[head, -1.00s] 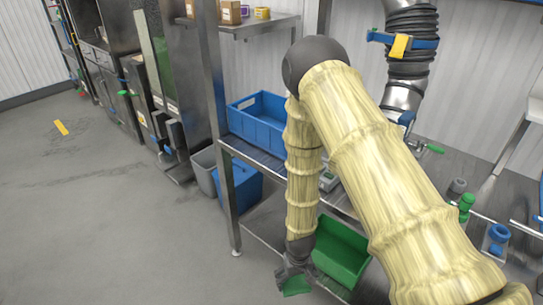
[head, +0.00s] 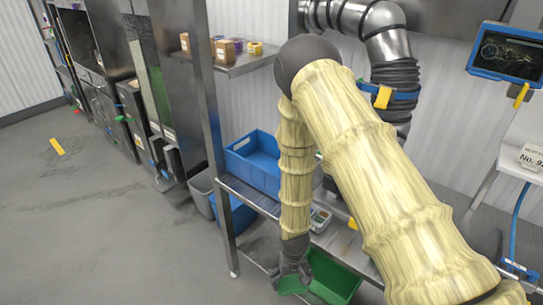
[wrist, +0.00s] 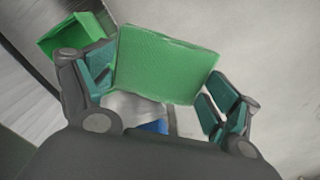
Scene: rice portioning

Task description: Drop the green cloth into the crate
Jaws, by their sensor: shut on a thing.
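The green cloth (wrist: 168,62) is a flat green piece held between the two fingers of my gripper (wrist: 160,92) in the wrist view. In the head view my gripper (head: 292,268) hangs at the bottom, pointing down, with a bit of the cloth (head: 291,285) showing below it. A green crate (head: 337,279) sits low under the bench, just right of my gripper; its corner also shows at upper left in the wrist view (wrist: 72,35). A blue crate (head: 252,160) stands higher, on the bench. My gripper is outside both crates, left of the green one.
The bench's steel leg (head: 229,240) stands left of my gripper. A grey bin (head: 201,190) and a blue bin (head: 236,214) sit below the blue crate. A shelf (head: 245,62) holds small boxes above.

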